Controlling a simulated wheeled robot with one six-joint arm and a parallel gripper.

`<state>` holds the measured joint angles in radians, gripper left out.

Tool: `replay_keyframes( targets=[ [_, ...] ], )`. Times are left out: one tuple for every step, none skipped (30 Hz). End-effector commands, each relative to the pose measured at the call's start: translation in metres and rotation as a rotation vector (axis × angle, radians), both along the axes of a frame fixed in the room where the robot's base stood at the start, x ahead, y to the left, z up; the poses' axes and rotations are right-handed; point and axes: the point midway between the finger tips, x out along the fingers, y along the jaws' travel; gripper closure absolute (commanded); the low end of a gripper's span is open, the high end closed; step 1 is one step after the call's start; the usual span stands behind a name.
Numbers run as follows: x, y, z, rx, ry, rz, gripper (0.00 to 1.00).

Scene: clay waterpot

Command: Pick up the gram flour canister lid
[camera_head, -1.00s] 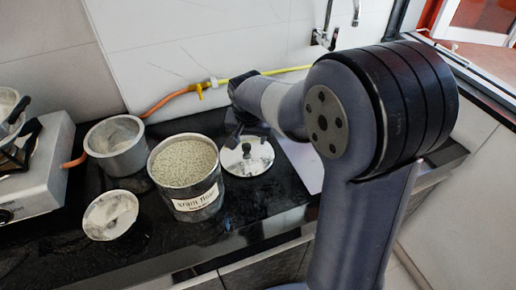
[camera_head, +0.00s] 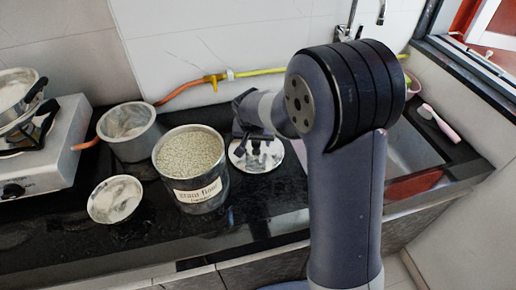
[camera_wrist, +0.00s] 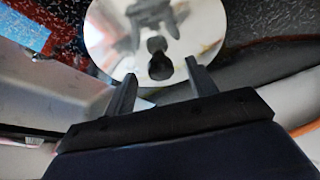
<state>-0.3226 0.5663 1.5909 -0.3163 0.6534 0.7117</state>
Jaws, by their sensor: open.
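The gram flour canister lid (camera_head: 268,161) is a round, shiny metal disc lying on the black counter, just right of the canister. Its dark knob shows in the wrist view (camera_wrist: 159,62), with the lid's bright face (camera_wrist: 205,28) around it. My gripper (camera_head: 255,143) is over the lid and hides part of it in the head view. In the wrist view my gripper's two fingers (camera_wrist: 162,85) are apart, with the knob just beyond and between their tips. Nothing is held. The labelled canister (camera_head: 200,196) stands open, full of pale grain.
A metal pot (camera_head: 128,135) stands behind left of the canister, and a small bowl (camera_head: 116,200) in front left. A gas stove (camera_head: 45,150) is at far left. An orange and yellow hose (camera_head: 190,90) runs along the wall. A sink (camera_head: 412,145) lies right.

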Motion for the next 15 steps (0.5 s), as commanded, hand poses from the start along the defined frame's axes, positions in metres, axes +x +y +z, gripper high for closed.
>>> replay_keyframes(
  targets=[
    [0.0024, -0.0008, -0.0065, 0.0, 0.002, -0.001, 0.46],
    [0.0035, -0.0011, -0.0093, 0.0, 0.002, -0.001, 0.46],
    [0.0046, -0.0014, -0.0124, 0.001, 0.001, -0.002, 0.46],
    [0.0054, -0.0016, -0.014, 0.002, 0.001, -0.001, 0.46],
    [0.0058, -0.0018, -0.0151, 0.002, 0.0, -0.001, 0.46],
    [0.0061, -0.0021, -0.016, 0.002, 0.0, -0.002, 0.46],
    [0.0062, -0.0021, -0.0163, 0.003, -0.001, -0.002, 0.46],
    [0.0062, -0.0022, -0.0163, 0.003, -0.001, -0.002, 0.46],
    [0.0062, -0.0022, -0.0163, 0.003, -0.001, -0.002, 0.46],
    [0.0063, -0.0021, -0.0163, 0.003, -0.001, -0.002, 0.46],
    [0.0063, -0.0021, -0.0163, 0.003, -0.001, -0.002, 0.46],
    [0.0063, -0.002, -0.0164, 0.002, -0.001, -0.001, 0.46],
    [0.0063, -0.0019, -0.0164, 0.002, -0.001, -0.001, 0.47],
    [0.0065, -0.0018, -0.0165, 0.001, -0.001, -0.001, 0.5],
    [0.0065, -0.0016, -0.0165, 0.001, -0.001, -0.001, 0.53]
  ],
)
